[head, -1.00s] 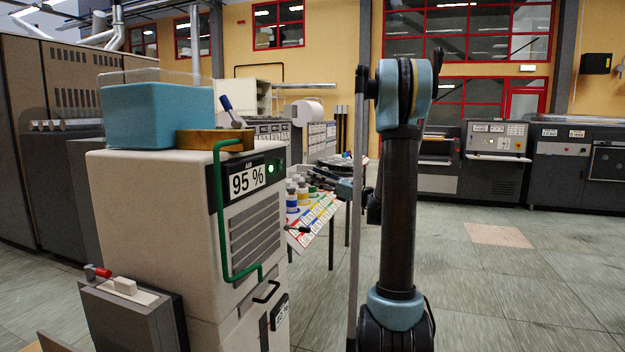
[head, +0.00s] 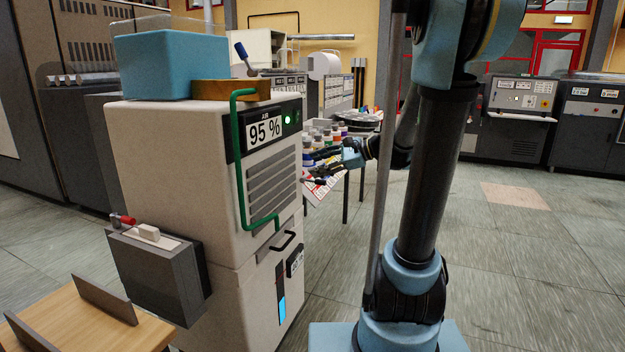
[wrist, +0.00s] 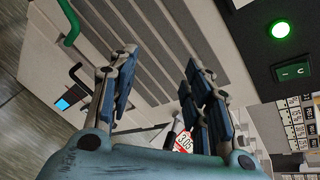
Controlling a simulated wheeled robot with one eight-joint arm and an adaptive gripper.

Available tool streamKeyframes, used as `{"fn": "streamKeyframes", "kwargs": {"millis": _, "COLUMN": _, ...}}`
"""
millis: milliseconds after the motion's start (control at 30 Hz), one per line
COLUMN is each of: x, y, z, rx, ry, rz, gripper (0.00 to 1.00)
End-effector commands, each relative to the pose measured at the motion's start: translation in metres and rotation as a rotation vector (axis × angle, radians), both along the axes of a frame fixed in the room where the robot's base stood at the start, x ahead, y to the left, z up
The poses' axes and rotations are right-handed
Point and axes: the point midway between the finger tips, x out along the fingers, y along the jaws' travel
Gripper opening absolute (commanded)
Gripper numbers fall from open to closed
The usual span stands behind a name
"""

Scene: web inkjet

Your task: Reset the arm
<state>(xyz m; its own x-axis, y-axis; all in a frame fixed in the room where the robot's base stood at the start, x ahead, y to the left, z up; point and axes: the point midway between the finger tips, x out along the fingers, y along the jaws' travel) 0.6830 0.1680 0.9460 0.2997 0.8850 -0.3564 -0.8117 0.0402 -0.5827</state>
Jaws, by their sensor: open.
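My arm (head: 436,165) stands in the right half of the head view, its upper part cut off by the top edge. My gripper (head: 308,167) reaches left from behind it, beside the right side of the cream cabinet (head: 170,165). In the wrist view my gripper (wrist: 158,68) has its two fingers spread wide with nothing between them. The cabinet's grooved panel (wrist: 150,40) lies beyond the fingers; I cannot tell how far off.
The cabinet has a green handle (head: 239,160), a lit green lamp (head: 288,118) and a "95 %" display. A blue box (head: 170,65) sits on top. Bottles (head: 333,134) stand on a table behind my gripper. A wooden table (head: 95,315) is at lower left. Floor at right is clear.

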Motion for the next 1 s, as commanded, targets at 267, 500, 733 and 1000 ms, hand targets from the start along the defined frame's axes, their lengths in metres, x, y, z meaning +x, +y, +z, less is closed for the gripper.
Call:
{"fn": "streamKeyframes", "kwargs": {"millis": 267, "x": -0.071, "y": -0.013, "z": -0.049, "rx": -0.351, "ry": -0.165, "rz": 0.145, "gripper": 0.45}}
{"fn": "streamKeyframes", "kwargs": {"millis": 500, "x": -0.129, "y": -0.042, "z": -0.092, "rx": -0.645, "ry": -0.295, "rz": 0.317, "gripper": 0.45}}
{"fn": "streamKeyframes", "kwargs": {"millis": 733, "x": -0.179, "y": -0.081, "z": -0.130, "rx": -0.912, "ry": -0.400, "rz": 0.522, "gripper": 0.45}}
{"fn": "streamKeyframes", "kwargs": {"millis": 1000, "x": -0.229, "y": -0.134, "z": -0.167, "rx": -1.190, "ry": -0.489, "rz": 0.793, "gripper": 0.45}}
